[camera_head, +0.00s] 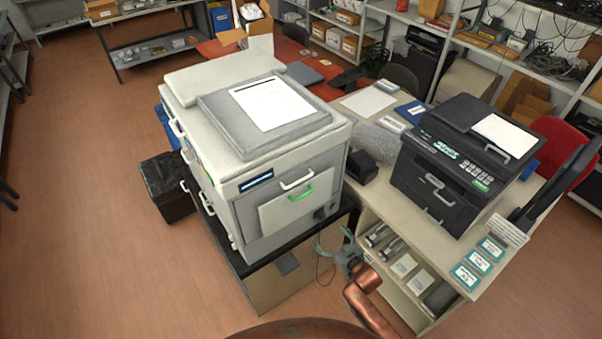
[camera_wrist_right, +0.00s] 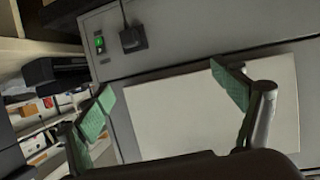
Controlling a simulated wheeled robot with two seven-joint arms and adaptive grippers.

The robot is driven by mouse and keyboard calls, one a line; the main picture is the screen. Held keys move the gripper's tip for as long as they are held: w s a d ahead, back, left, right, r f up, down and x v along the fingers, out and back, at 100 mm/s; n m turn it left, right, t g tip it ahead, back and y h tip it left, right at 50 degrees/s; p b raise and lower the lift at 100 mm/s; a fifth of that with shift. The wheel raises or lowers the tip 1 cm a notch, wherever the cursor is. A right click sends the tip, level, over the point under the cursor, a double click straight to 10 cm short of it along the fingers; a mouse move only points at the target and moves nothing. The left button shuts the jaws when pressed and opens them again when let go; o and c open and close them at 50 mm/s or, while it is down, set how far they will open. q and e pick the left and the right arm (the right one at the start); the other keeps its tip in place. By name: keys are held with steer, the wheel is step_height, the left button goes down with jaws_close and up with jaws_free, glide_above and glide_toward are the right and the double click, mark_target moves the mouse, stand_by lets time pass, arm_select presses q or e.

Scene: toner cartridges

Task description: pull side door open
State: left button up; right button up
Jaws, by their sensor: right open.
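The large grey-white copier (camera_head: 215,160) stands on a dark-topped stand. Its side door (camera_head: 275,216), a pale panel with a green handle (camera_head: 301,192), looks flush with the copier's side. A white handle (camera_head: 297,180) sits above it. My right gripper (camera_head: 334,245) is low beside the copier's right corner, apart from the green handle. In the right wrist view the open green-padded fingers (camera_wrist_right: 165,100) face a pale panel (camera_wrist_right: 190,128) with nothing between them. The green handle does not show in that view. My left gripper is not in view.
A black printer (camera_head: 455,170) stands on the pale desk to the right, with labelled boxes (camera_head: 478,260) at its front. Shelves (camera_head: 400,270) under the desk are close to my right gripper. A black bin (camera_head: 167,187) stands left of the copier. The floor at left is clear.

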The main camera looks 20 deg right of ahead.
steer(key=shift+o, duration=1.2)
steer(key=w+a+r+t+y+p, duration=0.1)
steer(key=a+r, duration=0.1)
steer(key=r, duration=0.6)
steer(key=w+a+r+t, duration=0.1)
steer(key=w+a+r, duration=0.1)
steer(key=r, duration=0.6)
steer(key=shift+w+n+y+p, duration=0.15)
steer(key=shift+n+y+p, duration=0.2)
steer(key=shift+n+y, duration=0.05)
steer(key=t+y+p, duration=0.1)
glide_toward(300, 180)
steer(key=w+f, duration=0.1)
steer(key=w, duration=0.1)
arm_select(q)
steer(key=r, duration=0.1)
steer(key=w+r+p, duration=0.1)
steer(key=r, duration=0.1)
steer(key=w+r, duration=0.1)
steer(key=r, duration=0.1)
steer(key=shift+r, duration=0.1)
arm_select(e)
steer(key=shift+n, duration=0.3)
steer(key=x, duration=0.8)
steer(key=shift+a+r, duration=0.15)
steer(key=shift+a, duration=0.15)
